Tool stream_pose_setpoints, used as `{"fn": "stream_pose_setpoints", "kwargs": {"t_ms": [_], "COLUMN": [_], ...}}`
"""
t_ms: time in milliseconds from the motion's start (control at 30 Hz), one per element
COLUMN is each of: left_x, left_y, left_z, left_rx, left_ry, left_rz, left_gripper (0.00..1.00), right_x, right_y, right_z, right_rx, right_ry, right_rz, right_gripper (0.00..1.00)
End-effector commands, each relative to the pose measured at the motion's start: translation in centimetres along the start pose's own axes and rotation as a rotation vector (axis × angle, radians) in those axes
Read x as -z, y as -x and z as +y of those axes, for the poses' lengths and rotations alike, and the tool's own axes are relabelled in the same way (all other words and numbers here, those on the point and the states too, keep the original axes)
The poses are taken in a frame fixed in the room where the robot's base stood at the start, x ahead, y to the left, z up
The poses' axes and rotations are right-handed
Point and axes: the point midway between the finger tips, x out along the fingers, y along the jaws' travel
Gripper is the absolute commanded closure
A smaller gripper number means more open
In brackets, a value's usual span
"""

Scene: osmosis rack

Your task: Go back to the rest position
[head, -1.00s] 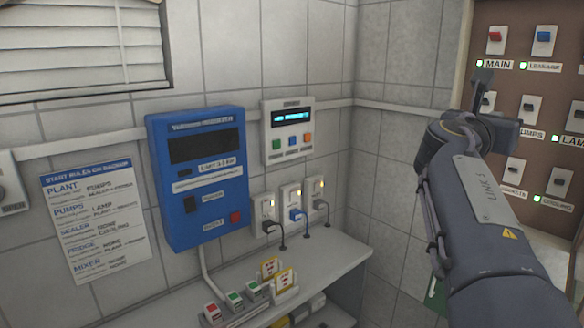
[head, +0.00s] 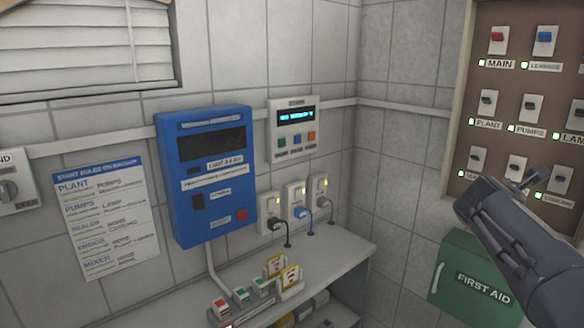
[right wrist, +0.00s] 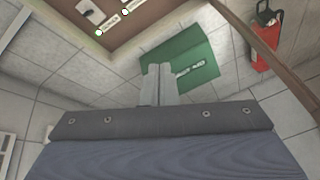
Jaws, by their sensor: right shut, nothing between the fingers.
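My right gripper (head: 530,176) shows at the right of the head view, in front of the lower part of the brown switch panel (head: 459,120). Its arm comes in from the lower right corner. In the right wrist view its fingers (right wrist: 159,84) are together with nothing between them, against the green first aid box (right wrist: 200,52) in the background. The gripper appears apart from the panel and the box. My left gripper is not in view.
The green first aid box (head: 455,265) hangs below the panel. A blue unit (head: 205,225), a small display box (head: 293,140), plugged sockets (head: 297,195) and a rules sheet (head: 110,215) are on the tiled wall. A shelf (head: 335,255) holds small switches and yellow tags. A red extinguisher (right wrist: 264,45) shows in the wrist view.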

Motion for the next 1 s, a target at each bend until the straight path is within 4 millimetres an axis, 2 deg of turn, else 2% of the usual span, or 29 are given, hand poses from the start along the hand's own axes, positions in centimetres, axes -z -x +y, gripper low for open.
{"fn": "stream_pose_setpoints", "kwargs": {"t_ms": [33, 100, 200, 267, 300, 367, 400, 500, 600, 700, 833, 1000], "left_x": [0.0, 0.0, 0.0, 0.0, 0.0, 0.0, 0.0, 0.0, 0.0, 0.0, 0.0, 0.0], "left_y": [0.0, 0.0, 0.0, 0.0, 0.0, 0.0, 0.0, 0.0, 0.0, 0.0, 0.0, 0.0], "left_z": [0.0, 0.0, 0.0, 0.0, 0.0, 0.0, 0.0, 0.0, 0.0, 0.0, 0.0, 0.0], "left_rx": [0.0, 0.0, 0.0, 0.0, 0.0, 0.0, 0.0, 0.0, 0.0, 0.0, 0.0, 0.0], "left_ry": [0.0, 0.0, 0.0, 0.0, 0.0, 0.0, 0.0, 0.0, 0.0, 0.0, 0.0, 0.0], "left_rz": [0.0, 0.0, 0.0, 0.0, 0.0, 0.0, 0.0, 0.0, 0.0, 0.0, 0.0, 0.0], "left_gripper": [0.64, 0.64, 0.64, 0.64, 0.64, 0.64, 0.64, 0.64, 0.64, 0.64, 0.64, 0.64], "right_x": [1.9, 5.5, 11.3, 14.4, 16.2, 18.4, 19.4, 21.4, 23.2, 24.9, 26.3, 26.7], "right_y": [-1.4, -2.6, -2.3, -0.6, 1.1, 4.5, 7.1, 13.7, 19.1, 22.6, 24.8, 25.2], "right_z": [-2.3, -5.6, -10.6, -13.0, -14.5, -16.2, -17.1, -19.2, -21.0, -22.5, -23.6, -23.9], "right_rx": [0.039, 0.106, 0.246, 0.348, 0.423, 0.541, 0.623, 0.822, 0.991, 1.114, 1.203, 1.226], "right_ry": [-0.088, -0.258, -0.575, -0.783, -0.928, -1.138, -1.273, -1.556, -1.761, -1.899, -1.992, -2.014], "right_rz": [0.08, 0.212, 0.427, 0.55, 0.628, 0.731, 0.788, 0.875, 0.885, 0.847, 0.796, 0.78], "right_gripper": [1.0, 1.0, 1.0, 1.0, 1.0, 1.0, 1.0, 1.0, 1.0, 1.0, 1.0, 1.0]}}
